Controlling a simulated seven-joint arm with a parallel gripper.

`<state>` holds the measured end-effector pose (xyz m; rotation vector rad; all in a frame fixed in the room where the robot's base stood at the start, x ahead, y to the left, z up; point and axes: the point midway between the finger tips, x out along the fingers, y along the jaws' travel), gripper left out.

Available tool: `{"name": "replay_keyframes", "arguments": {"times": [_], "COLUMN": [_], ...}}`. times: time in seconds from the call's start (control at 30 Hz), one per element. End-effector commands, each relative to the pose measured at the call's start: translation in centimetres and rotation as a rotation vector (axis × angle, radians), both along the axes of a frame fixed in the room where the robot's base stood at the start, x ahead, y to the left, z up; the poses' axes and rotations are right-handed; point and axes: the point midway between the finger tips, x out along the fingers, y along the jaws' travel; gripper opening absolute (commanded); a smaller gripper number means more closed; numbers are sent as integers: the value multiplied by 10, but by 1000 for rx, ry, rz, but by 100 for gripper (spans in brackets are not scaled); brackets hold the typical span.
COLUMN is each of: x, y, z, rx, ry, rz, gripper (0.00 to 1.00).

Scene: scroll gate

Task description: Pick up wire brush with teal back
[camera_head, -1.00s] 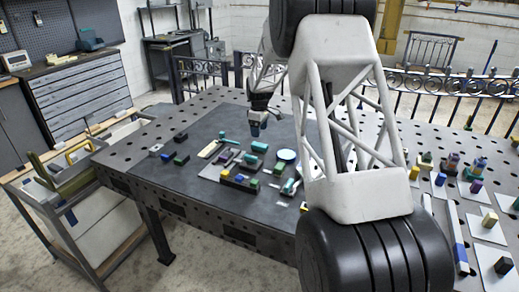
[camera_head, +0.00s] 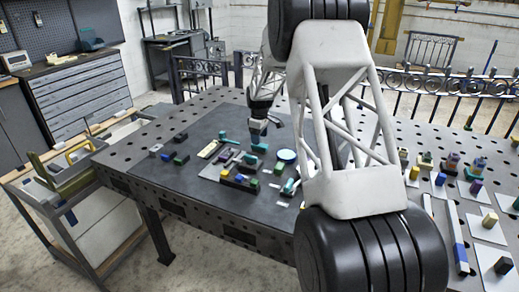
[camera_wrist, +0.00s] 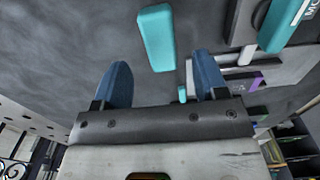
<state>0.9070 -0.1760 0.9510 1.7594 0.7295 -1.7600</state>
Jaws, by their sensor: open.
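A teal-topped block (camera_head: 259,147) lies on the dark mat below my gripper (camera_head: 258,132). In the wrist view a teal bar (camera_wrist: 157,37) shows just beyond the gap between my two blue fingers (camera_wrist: 163,62). It may be the brush's back, but no bristles show, so I cannot be sure. My gripper is open and empty, above the mat and apart from the bar. A second, larger teal piece (camera_wrist: 284,24) with white lettering lies to the right in the wrist view. The right finger partly covers small light and teal items behind it.
White cards with blocks (camera_head: 491,229) stand at the right. The mat's front left is mostly clear.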

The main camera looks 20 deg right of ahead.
Motion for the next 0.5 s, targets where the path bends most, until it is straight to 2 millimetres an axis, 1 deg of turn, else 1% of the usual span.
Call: {"name": "replay_keyframes", "arguments": {"times": [0.3, 0.5], "x": [-2, -2], "y": [0, 0], "z": [-35, -44], "rx": [1, 0], "ry": [1, 0], "rz": [0, 0], "gripper": [66, 66]}}
